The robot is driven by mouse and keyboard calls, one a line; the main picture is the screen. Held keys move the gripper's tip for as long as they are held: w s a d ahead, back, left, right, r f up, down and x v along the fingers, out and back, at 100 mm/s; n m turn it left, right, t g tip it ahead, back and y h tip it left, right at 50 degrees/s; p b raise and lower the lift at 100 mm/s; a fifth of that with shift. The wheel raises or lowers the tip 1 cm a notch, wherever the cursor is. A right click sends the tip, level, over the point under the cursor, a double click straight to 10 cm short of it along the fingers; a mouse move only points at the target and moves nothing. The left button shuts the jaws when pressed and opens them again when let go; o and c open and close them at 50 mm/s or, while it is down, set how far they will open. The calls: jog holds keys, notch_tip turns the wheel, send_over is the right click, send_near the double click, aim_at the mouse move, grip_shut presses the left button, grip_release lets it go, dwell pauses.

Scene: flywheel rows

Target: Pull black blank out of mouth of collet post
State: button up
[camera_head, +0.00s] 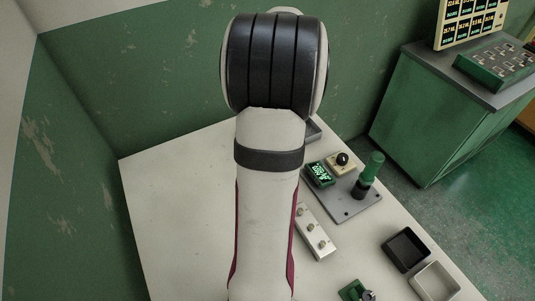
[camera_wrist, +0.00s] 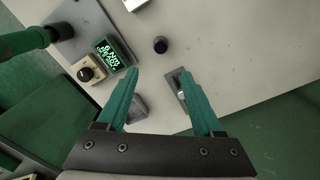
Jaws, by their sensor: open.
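In the wrist view, a small dark upright round piece (camera_wrist: 160,46) stands on the pale table, beyond my fingertips and roughly in line with the gap between them. It looks like the collet post with the black blank, but I cannot tell post from blank at this size. My gripper (camera_wrist: 159,74) is open, its two green fingers wide apart with nothing held between them. The dark piece is apart from both fingers. In the head view my arm covers the middle of the table, and neither the gripper nor this piece shows.
A grey plate (camera_head: 345,207) carries a green-handled post (camera_head: 370,167), a lit green display (camera_head: 319,174) and a knob box (camera_head: 341,162). A grey block (camera_wrist: 137,109) and a slotted grey piece (camera_wrist: 177,84) lie near my fingers. A black tray (camera_head: 389,248) stands at right. The table's left is clear.

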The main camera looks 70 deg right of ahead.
notch_tip(320, 180, down, 14)
dwell(0.3)
grip_shut()
jog(key=c, duration=0.8)
grip_release()
grip_shut()
jog(key=shift+r, duration=0.65)
jog(key=shift+r, duration=2.3)
